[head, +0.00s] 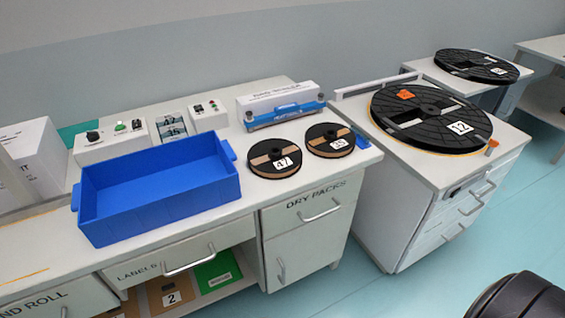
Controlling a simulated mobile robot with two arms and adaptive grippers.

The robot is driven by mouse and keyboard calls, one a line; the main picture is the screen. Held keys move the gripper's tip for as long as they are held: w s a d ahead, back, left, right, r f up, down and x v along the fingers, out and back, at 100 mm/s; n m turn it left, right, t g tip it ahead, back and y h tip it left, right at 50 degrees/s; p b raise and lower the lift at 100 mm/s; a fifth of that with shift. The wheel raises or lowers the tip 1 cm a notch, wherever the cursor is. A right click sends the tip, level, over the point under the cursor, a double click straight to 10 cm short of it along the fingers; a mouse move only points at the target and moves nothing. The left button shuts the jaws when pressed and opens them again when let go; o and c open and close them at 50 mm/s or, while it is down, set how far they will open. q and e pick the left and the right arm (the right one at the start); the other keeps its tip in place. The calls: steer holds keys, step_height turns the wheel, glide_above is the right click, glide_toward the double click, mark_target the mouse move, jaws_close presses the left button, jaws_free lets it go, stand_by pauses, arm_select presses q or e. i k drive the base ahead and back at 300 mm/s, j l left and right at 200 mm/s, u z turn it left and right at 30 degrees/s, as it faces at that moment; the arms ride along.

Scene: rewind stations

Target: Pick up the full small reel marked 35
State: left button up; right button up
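Two small black reels lie flat on the right end of the white bench. The right one (325,133) has a white label that looks like 35, though it is small and hard to read. Brown shows in its openings, and a bit of blue shows by its right edge. The left one (268,166) is marked 47 and also shows brown. The two reels lie close beside each other. Neither of my grippers is in view.
An empty blue bin (160,215) stands left of the reels. A heat sealer (283,108) is behind them, with control boxes (112,140) further left. A right-hand cabinet (430,225) carries a large reel (408,108) marked 12. Another large reel (470,62) lies behind.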

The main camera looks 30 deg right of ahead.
mark_target(327, 140)
steer(key=z, duration=1.25)
